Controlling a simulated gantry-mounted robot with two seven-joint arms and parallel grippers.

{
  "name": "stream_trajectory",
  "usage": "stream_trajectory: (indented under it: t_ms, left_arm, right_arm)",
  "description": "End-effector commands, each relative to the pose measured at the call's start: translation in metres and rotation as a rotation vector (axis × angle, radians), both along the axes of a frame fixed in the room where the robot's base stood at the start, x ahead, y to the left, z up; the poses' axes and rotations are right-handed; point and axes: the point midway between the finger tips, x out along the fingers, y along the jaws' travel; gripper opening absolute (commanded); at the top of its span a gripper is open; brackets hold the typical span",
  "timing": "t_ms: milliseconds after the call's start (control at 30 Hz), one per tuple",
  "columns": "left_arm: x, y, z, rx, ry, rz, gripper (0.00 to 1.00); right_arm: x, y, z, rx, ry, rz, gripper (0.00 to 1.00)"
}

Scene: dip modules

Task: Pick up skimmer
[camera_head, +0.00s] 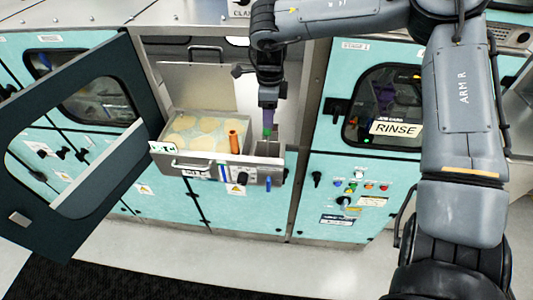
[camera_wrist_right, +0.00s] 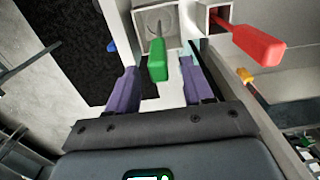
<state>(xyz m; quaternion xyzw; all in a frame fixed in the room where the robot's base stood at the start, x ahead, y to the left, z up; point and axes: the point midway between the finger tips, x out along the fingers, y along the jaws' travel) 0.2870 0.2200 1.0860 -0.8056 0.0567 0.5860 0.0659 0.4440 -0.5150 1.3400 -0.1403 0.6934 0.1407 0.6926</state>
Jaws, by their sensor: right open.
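A green-handled tool (camera_wrist_right: 157,60) stands on a thin shaft in a small box compartment of the pulled-out drawer. Its green top also shows in the head view (camera_head: 267,131). A red-handled tool (camera_wrist_right: 258,45) leans from a square slot beside it and looks orange in the head view (camera_head: 234,140). My right gripper (camera_head: 268,115) points down over the green handle. In the right wrist view its purple fingers (camera_wrist_right: 160,75) are apart, with the green handle showing between them. My left gripper is out of view.
The drawer (camera_head: 215,165) holds several pale round pieces behind its front. An open dark-framed door (camera_head: 95,165) stands to the left. A teal cabinet with a RINSE label (camera_head: 396,129) is to the right. The pale floor in front is clear.

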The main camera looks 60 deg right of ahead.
Motion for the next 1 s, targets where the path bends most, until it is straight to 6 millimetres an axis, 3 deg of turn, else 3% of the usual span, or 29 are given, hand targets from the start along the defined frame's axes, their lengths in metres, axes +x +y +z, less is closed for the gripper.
stream_trajectory:
  t_ms: [167,533,833,867,1000]
  left_arm:
    - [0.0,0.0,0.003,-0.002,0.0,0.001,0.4]
    - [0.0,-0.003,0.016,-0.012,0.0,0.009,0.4]
    - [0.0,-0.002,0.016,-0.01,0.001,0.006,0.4]
    - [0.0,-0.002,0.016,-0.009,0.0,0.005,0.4]
    - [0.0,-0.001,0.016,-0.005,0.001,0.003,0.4]
  right_arm:
    - [0.001,0.001,-0.008,0.001,0.001,0.001,0.51]
    - [0.005,0.003,-0.05,0.001,0.0,0.0,0.51]
    - [0.005,0.003,-0.055,-0.001,-0.001,0.0,0.51]
    - [0.005,0.003,-0.055,-0.001,-0.001,0.0,0.5]
    - [0.005,0.003,-0.055,-0.001,-0.001,-0.001,0.28]
